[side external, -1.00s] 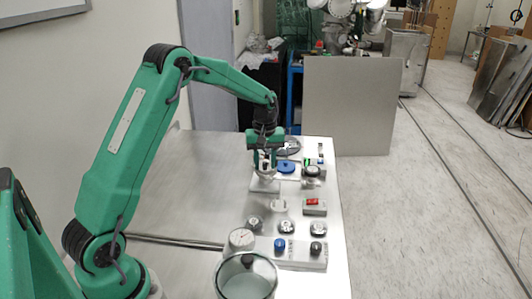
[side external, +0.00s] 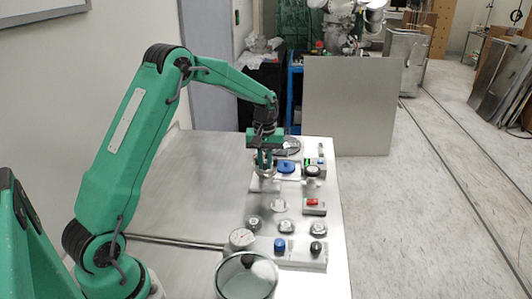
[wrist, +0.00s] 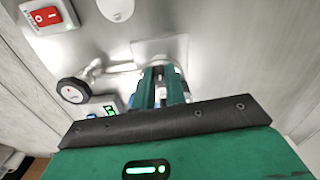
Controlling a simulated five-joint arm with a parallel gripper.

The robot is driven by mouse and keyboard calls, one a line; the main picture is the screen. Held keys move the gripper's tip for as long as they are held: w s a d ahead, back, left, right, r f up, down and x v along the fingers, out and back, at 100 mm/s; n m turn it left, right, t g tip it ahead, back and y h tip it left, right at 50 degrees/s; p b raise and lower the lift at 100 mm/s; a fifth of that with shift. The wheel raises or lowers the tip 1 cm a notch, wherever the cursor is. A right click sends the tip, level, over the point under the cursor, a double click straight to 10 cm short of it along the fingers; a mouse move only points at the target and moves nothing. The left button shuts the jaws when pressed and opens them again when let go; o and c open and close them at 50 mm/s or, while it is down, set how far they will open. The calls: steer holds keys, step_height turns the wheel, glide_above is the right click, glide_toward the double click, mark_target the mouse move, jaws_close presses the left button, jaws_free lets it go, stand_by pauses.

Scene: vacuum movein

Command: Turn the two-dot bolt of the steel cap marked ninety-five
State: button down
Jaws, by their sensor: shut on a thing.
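My gripper (side external: 265,168) points straight down over a pale square plate (side external: 264,187) near the table's far half. It is shut on a small part at the steel fitting on that plate, which I take to be a bolt of the steel cap. In the wrist view the two green jaws (wrist: 166,88) stand close together at the plate (wrist: 178,48), and the part between them is mostly hidden. Curved bright steel (wrist: 118,67) shows beside the jaws. No dots and no ninety-five mark can be read.
The table's left half is clear.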

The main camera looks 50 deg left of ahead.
mark_target(265, 162)
steer(key=m, duration=0.5)
steer(key=shift+m, duration=2.1)
steer(key=c, duration=1.4)
jaws_free()
steer(key=shift+c, duration=0.2)
steer(key=shift+r, duration=0.15)
steer(key=shift+r, duration=3.8)
